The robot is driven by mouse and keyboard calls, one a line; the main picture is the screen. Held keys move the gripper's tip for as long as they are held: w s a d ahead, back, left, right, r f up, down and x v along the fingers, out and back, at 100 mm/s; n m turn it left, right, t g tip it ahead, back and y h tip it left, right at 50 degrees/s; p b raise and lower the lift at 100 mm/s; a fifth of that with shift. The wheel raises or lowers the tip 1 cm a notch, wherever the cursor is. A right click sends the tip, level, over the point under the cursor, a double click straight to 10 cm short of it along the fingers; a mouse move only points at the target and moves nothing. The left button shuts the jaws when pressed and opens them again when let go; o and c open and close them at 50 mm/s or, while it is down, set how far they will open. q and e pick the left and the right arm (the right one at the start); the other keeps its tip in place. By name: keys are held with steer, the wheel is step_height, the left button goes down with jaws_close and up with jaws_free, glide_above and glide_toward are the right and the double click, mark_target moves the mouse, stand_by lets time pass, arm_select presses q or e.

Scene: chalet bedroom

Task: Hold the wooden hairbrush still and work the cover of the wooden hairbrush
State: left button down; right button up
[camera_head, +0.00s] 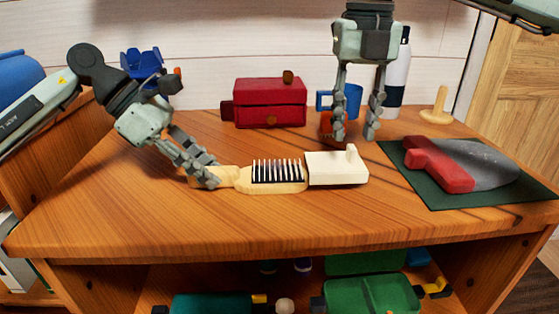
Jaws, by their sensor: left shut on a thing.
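The wooden hairbrush (272,187) lies on the wooden table, its dark and white bristles facing up. Its light wood handle points left. The cover (335,170), a cream block with a small upright tab, sits at the brush's right end and leaves the bristles exposed. I cannot tell whether it touches the brush. My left gripper (211,178) reaches down from the left and is shut on the brush handle. My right gripper (355,136) points down above and behind the cover, fingers apart, with nothing between the tips.
Behind stand a red box (270,103), a blue mug (352,98), an orange item (326,124) and a white bottle (397,80). On the right, a red and grey object (460,165) lies on a dark green mat (425,188). The table's front strip is clear.

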steer(key=shift+r, duration=1.2)
arm_select(q)
steer(key=c, duration=1.2)
jaws_free()
